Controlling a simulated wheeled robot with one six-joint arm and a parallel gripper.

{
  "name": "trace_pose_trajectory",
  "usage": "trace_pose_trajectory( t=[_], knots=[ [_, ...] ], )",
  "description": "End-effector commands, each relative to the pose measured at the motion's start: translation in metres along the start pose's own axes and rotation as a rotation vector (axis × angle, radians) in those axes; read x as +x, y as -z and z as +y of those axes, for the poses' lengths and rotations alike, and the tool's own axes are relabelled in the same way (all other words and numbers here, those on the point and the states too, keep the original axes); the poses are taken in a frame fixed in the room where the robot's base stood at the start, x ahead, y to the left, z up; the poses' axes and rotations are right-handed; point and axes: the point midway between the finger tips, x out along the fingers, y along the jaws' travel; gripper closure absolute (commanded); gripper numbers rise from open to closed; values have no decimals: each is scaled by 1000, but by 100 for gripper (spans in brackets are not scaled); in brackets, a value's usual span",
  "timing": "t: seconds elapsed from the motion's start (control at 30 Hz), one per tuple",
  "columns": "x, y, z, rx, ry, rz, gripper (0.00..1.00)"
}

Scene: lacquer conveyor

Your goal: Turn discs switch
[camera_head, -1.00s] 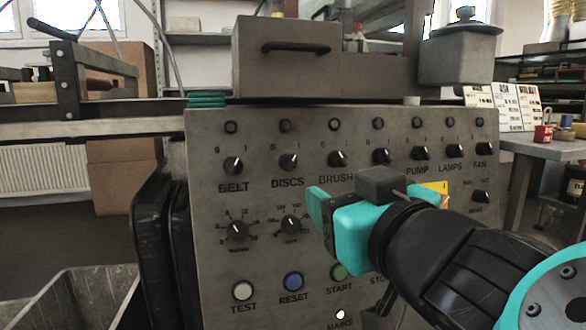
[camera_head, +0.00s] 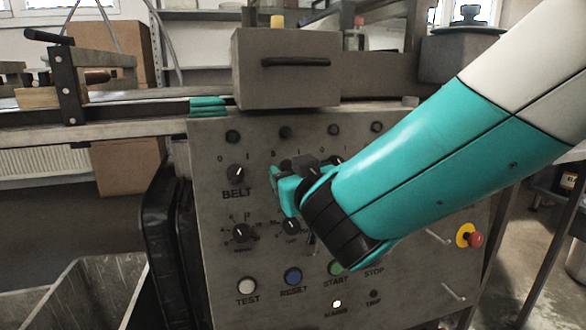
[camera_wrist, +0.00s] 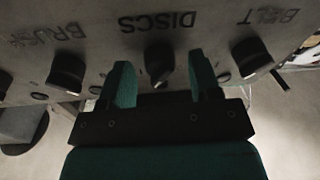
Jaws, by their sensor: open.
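The grey control panel (camera_head: 215,215) faces me. In the wrist view, which shows the lettering upside down, the black discs knob (camera_wrist: 159,62) sits under the label DISCS. My gripper (camera_wrist: 161,72) is open, with one green finger on each side of this knob. I see a gap on both sides and no clear contact. In the head view my gripper (camera_head: 281,178) is at the panel just right of the belt knob (camera_head: 236,174), and it mostly hides the discs knob and its label.
The brush knob (camera_wrist: 67,73) and the belt knob (camera_wrist: 251,56) flank the discs knob in the wrist view. Below are a selector dial (camera_head: 291,226), a blue reset button (camera_head: 293,276) and a lit mains lamp (camera_head: 337,304). A red emergency stop (camera_head: 475,240) is at the right.

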Motion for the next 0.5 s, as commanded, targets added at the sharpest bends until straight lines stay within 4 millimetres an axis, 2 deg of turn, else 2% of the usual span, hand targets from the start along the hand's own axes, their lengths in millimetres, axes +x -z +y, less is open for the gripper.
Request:
trace_pose_trajectory(
  t=[0.27, 0.5],
  knots=[
    [2, 0, 0, 0, 0, 0, 43],
    [2, 0, 0, 0, 0, 0, 92]
  ],
)
